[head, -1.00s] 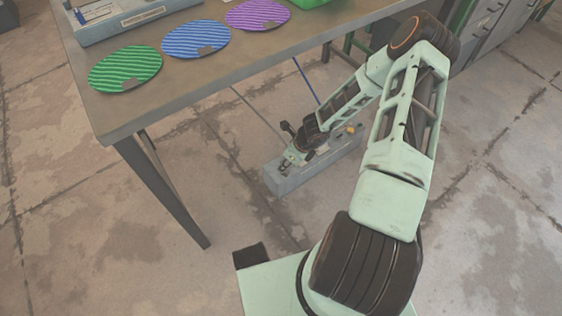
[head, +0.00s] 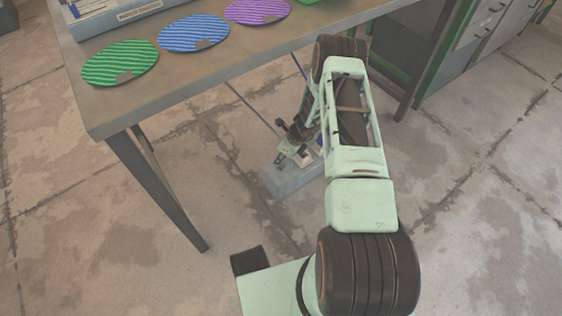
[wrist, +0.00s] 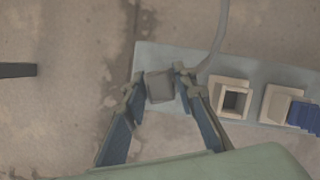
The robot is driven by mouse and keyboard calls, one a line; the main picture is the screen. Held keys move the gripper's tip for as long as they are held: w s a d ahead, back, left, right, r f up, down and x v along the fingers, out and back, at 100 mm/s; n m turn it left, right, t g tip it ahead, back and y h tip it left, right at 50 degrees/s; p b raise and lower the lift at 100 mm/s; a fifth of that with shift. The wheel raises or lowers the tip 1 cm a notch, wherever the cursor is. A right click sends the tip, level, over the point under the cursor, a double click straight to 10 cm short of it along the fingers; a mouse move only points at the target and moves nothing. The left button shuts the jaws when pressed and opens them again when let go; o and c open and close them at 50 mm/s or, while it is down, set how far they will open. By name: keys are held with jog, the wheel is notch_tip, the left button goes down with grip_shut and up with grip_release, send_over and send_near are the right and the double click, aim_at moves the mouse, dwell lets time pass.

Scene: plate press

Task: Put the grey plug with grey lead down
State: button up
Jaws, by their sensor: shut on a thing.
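My gripper (wrist: 160,87) is shut on the grey plug (wrist: 160,87) in the wrist view, with one finger on each side of it. The grey lead (wrist: 219,40) runs up from beside the right finger. The plug appears over the bare left end of the grey socket block (wrist: 152,57); I cannot tell whether it touches it. An empty cream socket (wrist: 233,99) is just right of the gripper. In the head view my gripper (head: 280,158) is at the left end of the block (head: 285,181), and the plug is too small to make out.
A second cream socket (wrist: 277,103) has a blue plug (wrist: 304,117) at it. In the head view the table (head: 105,108) stands above and left, with green (head: 120,60), blue (head: 193,31) and purple (head: 257,10) discs on it. Open floor lies left of the block.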

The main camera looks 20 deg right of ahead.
jog(key=shift+f, duration=0.85)
jog(key=shift+f, duration=0.1)
jog(key=o, duration=1.2)
jog(key=shift+c, duration=0.2)
jog(key=p+v, duration=0.4)
jog(key=v, duration=0.8)
